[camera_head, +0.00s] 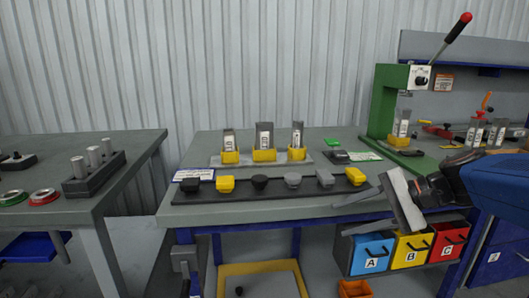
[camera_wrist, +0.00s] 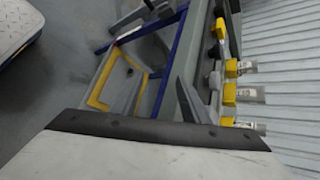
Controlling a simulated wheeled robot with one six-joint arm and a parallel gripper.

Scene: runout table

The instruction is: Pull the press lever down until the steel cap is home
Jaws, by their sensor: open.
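The green press (camera_head: 384,103) stands at the right on the workbench. Its lever (camera_head: 451,38) slants up to the right and ends in a red knob (camera_head: 466,18). A clear and grey workpiece (camera_head: 401,123) sits upright on a yellow base under the press head. The steel cap cannot be told apart at this size. My gripper (camera_head: 358,198) is open and empty, low in front of the bench edge, well below and left of the lever. In the wrist view my gripper (camera_wrist: 145,78) points toward the floor and bench frame; neither press nor lever shows there.
A black rail (camera_head: 270,190) with several yellow, black and grey caps lies along the bench front. Upright pieces in yellow bases stand behind it. Bins A (camera_head: 371,254), B (camera_head: 410,249) and C (camera_head: 449,241) hang below. Another table (camera_head: 80,205) stands left across a gap.

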